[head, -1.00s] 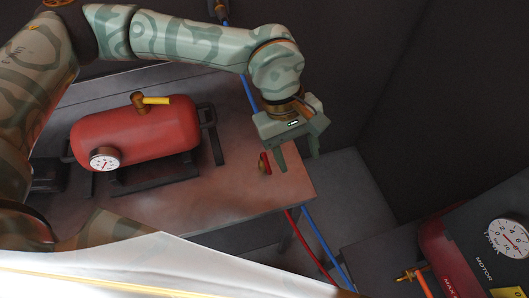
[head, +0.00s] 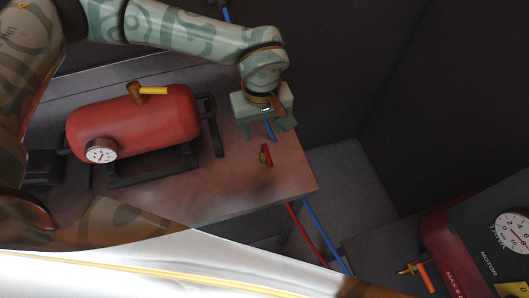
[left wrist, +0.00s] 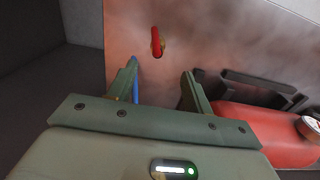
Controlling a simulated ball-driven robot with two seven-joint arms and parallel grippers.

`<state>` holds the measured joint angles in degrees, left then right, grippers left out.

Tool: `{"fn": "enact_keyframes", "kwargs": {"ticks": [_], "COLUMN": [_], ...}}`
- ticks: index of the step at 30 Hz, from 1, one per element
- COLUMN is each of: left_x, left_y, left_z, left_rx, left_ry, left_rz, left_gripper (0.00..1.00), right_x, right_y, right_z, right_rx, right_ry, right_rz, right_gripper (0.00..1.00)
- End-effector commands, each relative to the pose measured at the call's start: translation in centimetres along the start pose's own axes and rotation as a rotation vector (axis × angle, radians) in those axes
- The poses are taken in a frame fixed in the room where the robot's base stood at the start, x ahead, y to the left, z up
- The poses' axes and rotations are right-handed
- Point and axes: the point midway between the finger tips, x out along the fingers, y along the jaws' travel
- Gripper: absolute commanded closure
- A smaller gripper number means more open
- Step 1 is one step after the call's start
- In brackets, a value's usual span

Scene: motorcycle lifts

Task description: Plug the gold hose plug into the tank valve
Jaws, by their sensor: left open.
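The red tank (head: 135,125) lies on the table, with a gauge on its near end. The brass tank valve (head: 135,92) with a yellow lever is on top of it. A small red piece with a gold part, apparently the hose plug (head: 266,156), is at the table's right part. My left gripper (head: 268,130) is open and empty, with its fingers pointing down, just behind the plug in the picture. In the left wrist view, the plug (left wrist: 158,42) lies beyond the open fingertips, apart from them. The valve is hidden there. My right gripper is not in view.
A red hose (head: 308,236) and a blue hose (head: 325,235) hang past the table's front edge. A red and dark motor unit (head: 450,245) with a gauge stands at lower right.

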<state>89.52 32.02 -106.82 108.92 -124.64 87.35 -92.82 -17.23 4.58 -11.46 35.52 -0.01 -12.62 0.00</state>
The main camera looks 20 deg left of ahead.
Motion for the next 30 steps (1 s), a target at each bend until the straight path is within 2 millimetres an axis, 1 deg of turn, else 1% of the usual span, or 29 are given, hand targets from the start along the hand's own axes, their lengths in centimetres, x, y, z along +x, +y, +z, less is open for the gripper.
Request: {"fn": "enact_keyframes", "kwargs": {"ticks": [1, 3, 6, 10, 20, 22, 30], "left_x": [1.3, 2.7, 4.2, 5.2, 5.3, 5.7, 9.6], "left_y": [0.0, 0.0, 0.0, 0.0, 0.1, 0.1, 0.4], "left_z": [0.1, 0.1, 0.0, 0.0, 0.0, 0.1, 0.3], "left_rx": [-0.001, 0.001, 0.000, -0.001, 0.000, 0.000, -0.001], "left_ry": [-0.003, -0.003, -0.002, -0.001, 0.000, -0.001, -0.003], "left_rz": [-0.003, -0.003, -0.001, 0.000, 0.001, 0.000, -0.002], "left_gripper": [0.49, 0.49, 0.49, 0.49, 0.49, 0.49, 0.49], "right_x": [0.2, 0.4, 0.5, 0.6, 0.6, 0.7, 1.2], "right_y": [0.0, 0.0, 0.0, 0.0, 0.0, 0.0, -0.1], "right_z": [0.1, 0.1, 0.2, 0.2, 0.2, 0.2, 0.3], "right_rx": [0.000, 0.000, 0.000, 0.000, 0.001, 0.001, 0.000], "right_ry": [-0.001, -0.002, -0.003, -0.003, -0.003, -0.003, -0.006], "right_rz": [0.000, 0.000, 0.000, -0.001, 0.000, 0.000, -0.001], "right_gripper": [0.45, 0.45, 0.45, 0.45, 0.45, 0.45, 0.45]}}
